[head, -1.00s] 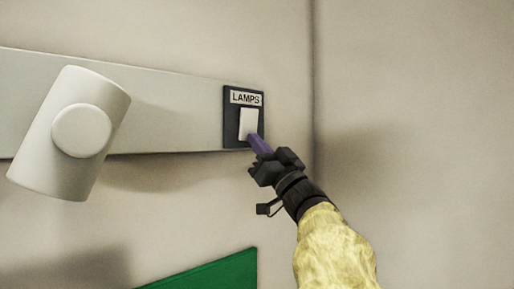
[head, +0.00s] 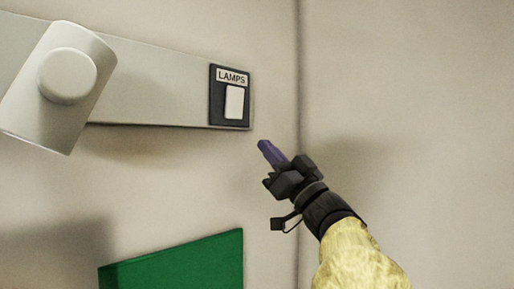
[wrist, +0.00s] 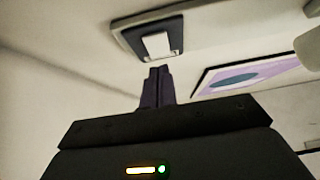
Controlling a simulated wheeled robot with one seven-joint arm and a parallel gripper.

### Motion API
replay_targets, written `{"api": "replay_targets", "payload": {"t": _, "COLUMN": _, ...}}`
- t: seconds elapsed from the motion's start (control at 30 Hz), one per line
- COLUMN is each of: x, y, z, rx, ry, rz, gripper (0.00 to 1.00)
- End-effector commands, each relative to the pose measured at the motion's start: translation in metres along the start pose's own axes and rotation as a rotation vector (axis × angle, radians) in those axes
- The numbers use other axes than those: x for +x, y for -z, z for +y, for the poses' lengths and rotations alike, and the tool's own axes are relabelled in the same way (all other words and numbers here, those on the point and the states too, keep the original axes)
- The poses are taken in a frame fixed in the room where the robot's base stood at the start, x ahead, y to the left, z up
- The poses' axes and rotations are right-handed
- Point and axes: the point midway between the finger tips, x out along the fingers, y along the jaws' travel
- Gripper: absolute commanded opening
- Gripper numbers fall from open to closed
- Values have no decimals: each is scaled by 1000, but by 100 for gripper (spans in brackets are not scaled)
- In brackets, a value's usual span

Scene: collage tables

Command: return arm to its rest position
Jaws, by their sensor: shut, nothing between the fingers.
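My gripper (head: 266,148) is shut and empty, its purple fingers together, in the middle of the head view. It is below and to the right of the lamp switch (head: 234,102), a white rocker on a dark plate labelled LAMPS, and apart from it. In the wrist view my gripper (wrist: 158,72) points up toward the switch (wrist: 157,44), with a gap between them. My arm comes in from the lower right of the head view.
The switch sits at the right end of a pale wall rail (head: 160,92). A white cylindrical fixture (head: 45,110) is at the rail's left. A green panel (head: 180,265) is below. A purple picture (wrist: 240,78) shows in the wrist view. The right wall is bare.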

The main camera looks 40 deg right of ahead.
Motion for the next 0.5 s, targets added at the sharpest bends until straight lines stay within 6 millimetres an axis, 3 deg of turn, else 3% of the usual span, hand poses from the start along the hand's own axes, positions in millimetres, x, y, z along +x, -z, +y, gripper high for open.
{"api": "replay_targets", "payload": {"t": 0.03, "x": -11, "y": -4, "z": 0, "rx": -2, "ry": -2, "rz": 1, "gripper": 0}}
{"api": "replay_targets", "payload": {"t": 0.17, "x": -21, "y": -4, "z": 1, "rx": -2, "ry": -3, "rz": 1, "gripper": 0}}
{"api": "replay_targets", "payload": {"t": 0.5, "x": -19, "y": -6, "z": -4, "rx": 7, "ry": 9, "rz": 1, "gripper": 0}}
